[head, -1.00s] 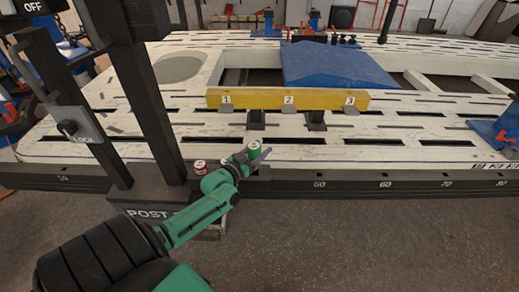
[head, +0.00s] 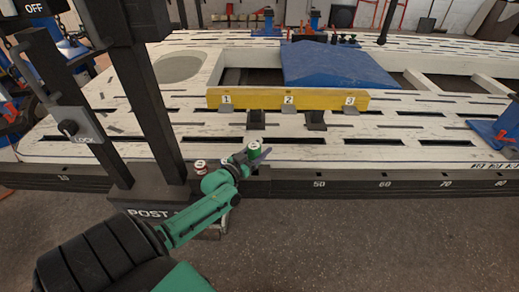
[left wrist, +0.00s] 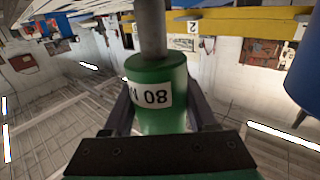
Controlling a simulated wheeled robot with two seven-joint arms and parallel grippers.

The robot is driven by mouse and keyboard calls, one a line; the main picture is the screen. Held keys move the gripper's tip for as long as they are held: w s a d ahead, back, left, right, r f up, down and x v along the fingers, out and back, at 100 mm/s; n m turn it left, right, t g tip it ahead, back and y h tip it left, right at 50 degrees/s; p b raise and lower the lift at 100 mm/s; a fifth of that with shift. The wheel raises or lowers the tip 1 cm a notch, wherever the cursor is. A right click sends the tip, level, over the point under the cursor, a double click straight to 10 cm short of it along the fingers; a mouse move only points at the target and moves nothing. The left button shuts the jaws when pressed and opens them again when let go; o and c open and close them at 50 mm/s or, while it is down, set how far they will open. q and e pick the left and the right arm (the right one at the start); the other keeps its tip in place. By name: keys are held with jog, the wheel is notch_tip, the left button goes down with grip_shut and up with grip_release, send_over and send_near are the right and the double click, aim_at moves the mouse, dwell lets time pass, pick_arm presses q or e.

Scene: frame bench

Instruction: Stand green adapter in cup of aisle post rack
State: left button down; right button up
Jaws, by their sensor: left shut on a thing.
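The green adapter (left wrist: 160,75) fills the middle of the left wrist view, with a white label that reads "80" upside down and a grey metal stem. It also shows in the head view (head: 254,152). My left gripper (head: 252,158) is shut on it, one finger on each side in the left wrist view (left wrist: 160,112). The aisle post rack (head: 150,212), dark and marked "POST", stands at the front edge of the bench. A red adapter with a pale top (head: 200,167) stands on the rack, left of my gripper. The rack's cups are mostly hidden behind my arm. My right gripper is not in view.
The white slotted frame bench (head: 420,155) has a dark numbered front rail (head: 400,185). A yellow beam (head: 260,99) numbered 1 to 3 and a blue panel (head: 335,66) lie on it. A dark post (head: 145,110) rises left of my gripper. The floor at right is clear.

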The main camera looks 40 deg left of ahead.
pick_arm(q)
jog(key=shift+f+b, duration=2.3)
jog(key=shift+f, duration=0.4)
jog(key=shift+c, duration=0.6)
grip_release()
